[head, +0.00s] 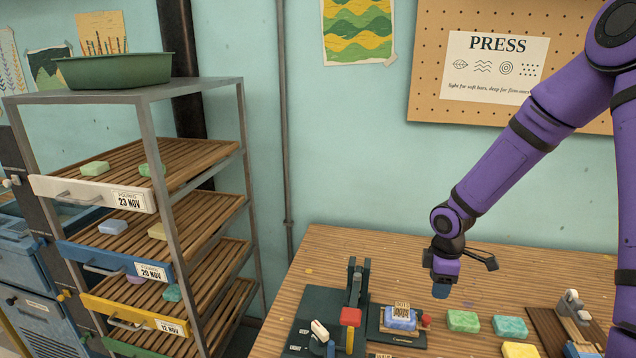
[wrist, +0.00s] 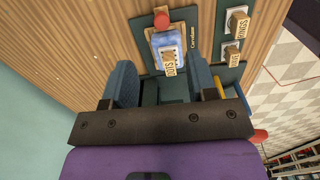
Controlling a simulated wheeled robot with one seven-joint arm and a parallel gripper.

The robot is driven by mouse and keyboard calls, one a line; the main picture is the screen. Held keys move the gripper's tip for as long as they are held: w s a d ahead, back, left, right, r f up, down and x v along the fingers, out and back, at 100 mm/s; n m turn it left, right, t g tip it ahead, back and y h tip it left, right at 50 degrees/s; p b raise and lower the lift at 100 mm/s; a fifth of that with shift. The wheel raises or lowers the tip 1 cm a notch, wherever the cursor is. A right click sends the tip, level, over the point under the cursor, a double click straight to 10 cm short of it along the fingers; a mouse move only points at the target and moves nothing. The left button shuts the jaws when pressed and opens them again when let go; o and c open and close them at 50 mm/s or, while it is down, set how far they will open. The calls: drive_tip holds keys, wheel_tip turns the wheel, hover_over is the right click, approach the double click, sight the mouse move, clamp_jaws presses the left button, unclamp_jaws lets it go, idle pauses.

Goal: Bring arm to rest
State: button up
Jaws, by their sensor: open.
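My purple arm reaches down from the upper right in the head view. My gripper (head: 441,290) hangs above the wooden bench (head: 330,245), and its jaws hold nothing. In the wrist view my gripper (wrist: 160,82) shows two grey-blue fingers spread apart with an empty gap between them. Beyond the gap, a blue soap bar (wrist: 158,42) lies on a dark green plate (wrist: 194,22) with a stamp lettered DOTS (wrist: 169,62) on it. In the head view the same blue bar (head: 399,323) is left of and below the gripper, apart from it.
Stamps lettered RINGS (wrist: 237,22) and WAVE stand in a holder. A drying rack (head: 160,93) with soap trays stands at left. A pegboard (head: 430,70) hangs behind my arm.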

drive_tip(key=s+r+m+t+h, duration=0.1)
drive_tip(key=s+r+m, duration=0.3)
drive_tip(key=r, duration=0.6)
drive_tip(key=s+r+m+t+h, duration=0.1)
drive_tip(key=s+r+m+h, duration=0.3)
drive_tip(key=r, duration=0.7)
drive_tip(key=s+a+r+m+t+y, duration=0.1)
drive_tip(key=s+a+r+m+y, duration=0.1)
drive_tip(key=s+r, duration=0.3)
drive_tip(key=s+a+r+m+t+y, duration=0.2)
drive_tip(key=s+r, duration=0.4)
drive_tip(key=s, duration=0.6)
drive_tip(key=shift+s+a+m+y, duration=0.2)
drive_tip(key=shift+s+m+y, duration=0.15)
drive_tip(key=shift+m+y, duration=0.45)
